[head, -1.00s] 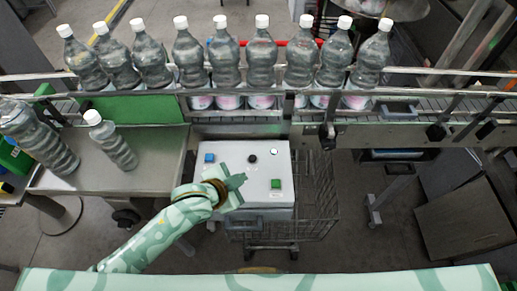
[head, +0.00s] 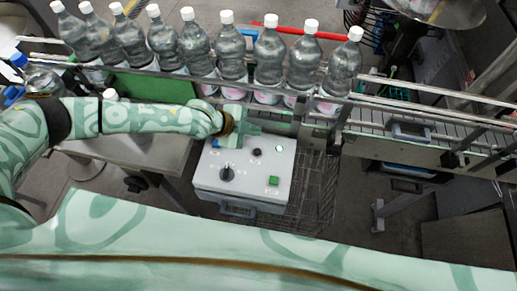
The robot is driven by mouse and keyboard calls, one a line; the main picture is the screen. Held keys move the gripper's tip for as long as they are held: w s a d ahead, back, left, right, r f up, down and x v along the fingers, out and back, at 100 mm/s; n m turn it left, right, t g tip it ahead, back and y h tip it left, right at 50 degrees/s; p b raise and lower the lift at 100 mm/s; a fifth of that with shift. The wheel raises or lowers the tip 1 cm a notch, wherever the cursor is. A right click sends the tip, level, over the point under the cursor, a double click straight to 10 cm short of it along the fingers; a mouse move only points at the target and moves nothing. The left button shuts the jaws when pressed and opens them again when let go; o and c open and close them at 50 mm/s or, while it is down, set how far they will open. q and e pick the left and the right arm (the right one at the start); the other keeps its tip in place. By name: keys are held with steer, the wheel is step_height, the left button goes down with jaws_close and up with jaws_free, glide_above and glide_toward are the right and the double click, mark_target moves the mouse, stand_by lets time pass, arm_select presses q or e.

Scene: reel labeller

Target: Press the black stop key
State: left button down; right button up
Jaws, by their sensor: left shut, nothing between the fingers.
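The white control box (head: 245,190) stands below the conveyor in the head view. A small round black key (head: 257,152) sits on the far half of its top, between a blue key (head: 216,143) and a white one (head: 279,148). A larger black knob (head: 227,174) is at the near left, and a green square key (head: 273,180) at the near right. My left gripper (head: 252,129) is shut and empty over the box's far edge. Its fingers point right, a little beyond the black key and apart from it in the picture. My right gripper is not in view.
A row of clear bottles (head: 231,66) with white caps stands on the conveyor (head: 400,113) behind the box. A steel table (head: 150,152) is at the left under my left arm. A wire cart (head: 318,185) stands beside the box.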

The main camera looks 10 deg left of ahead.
arm_select(q)
steer(key=f+b, duration=0.1)
steer(key=b, duration=0.7)
glide_above(254, 153)
step_height(254, 153, down, 6)
steer(key=shift+w+f, duration=0.1)
steer(key=shift+f, duration=0.8)
stand_by(1.0)
steer(key=shift+f+b, duration=0.35)
steer(key=shift+f, duration=0.05)
